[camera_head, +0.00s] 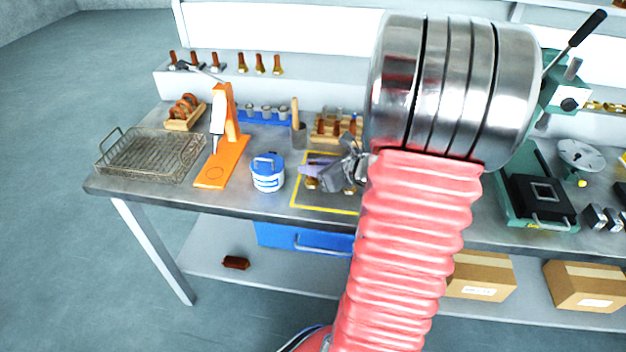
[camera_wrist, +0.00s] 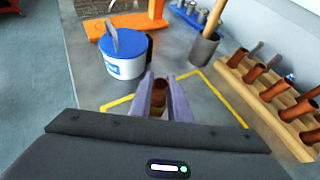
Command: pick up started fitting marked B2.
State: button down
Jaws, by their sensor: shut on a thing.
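My gripper (camera_wrist: 162,85) is shut on a copper-coloured fitting (camera_wrist: 158,92), whose round open top shows between the two pale purple fingers in the wrist view. The fitting is low over or on the yellow-outlined area of the bench; I cannot tell whether it touches the surface. No B2 mark is readable. I cannot tell there which one is held.
A blue-lidded white tub (camera_head: 268,172) stands just left of the outline, with an orange stand (camera_head: 229,140) and wire basket (camera_head: 150,156) beyond. A grey cup (camera_wrist: 203,48) and a wooden rack of copper fittings (camera_wrist: 262,100) stand close on the right in the wrist view.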

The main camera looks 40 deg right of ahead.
jog(key=shift+r, duration=0.15)
notch_tip(320, 180, up, 10)
jog(key=shift+f, duration=0.1)
dwell(0.7)
dwell(0.5)
